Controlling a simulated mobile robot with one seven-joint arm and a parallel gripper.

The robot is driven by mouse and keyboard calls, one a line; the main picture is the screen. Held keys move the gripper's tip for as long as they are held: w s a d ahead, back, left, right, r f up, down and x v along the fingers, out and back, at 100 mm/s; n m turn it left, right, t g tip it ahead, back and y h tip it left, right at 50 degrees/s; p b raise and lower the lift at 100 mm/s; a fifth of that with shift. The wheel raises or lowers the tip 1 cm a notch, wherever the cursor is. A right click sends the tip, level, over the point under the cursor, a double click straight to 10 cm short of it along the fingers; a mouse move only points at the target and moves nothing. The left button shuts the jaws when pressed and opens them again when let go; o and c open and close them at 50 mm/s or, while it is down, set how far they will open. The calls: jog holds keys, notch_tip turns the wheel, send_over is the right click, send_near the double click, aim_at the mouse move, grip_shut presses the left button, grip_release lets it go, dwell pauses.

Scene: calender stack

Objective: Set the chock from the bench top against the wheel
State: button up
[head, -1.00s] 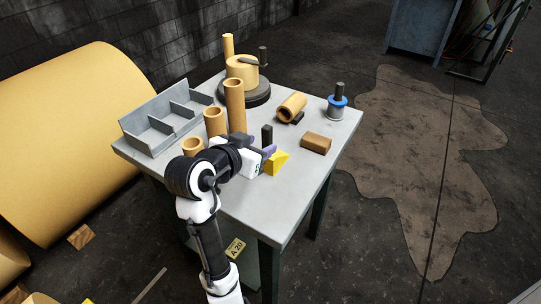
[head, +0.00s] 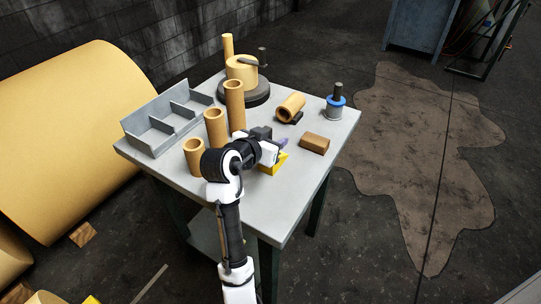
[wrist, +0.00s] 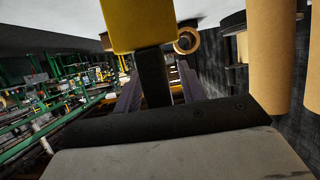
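The yellow wedge chock (head: 274,166) rests on the grey bench top (head: 240,205), near its front right part, partly hidden by my gripper. In the wrist view the chock (wrist: 140,22) is at the top, with its dark post-like handle (wrist: 153,78) reaching down toward my palm. My gripper (head: 280,145) is at the handle, with one purplish finger on each side of it. The fingers look open, and a narrow gap shows beside the handle on the right in the wrist view. No wheel can be made out.
Upright tan tubes (head: 215,125) stand left of my gripper; a grey divided tray (head: 165,118) is behind them. Large tan rolls (head: 70,140) lie on the floor at left.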

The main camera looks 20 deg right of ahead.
grip_shut()
jog(key=shift+r, duration=0.15)
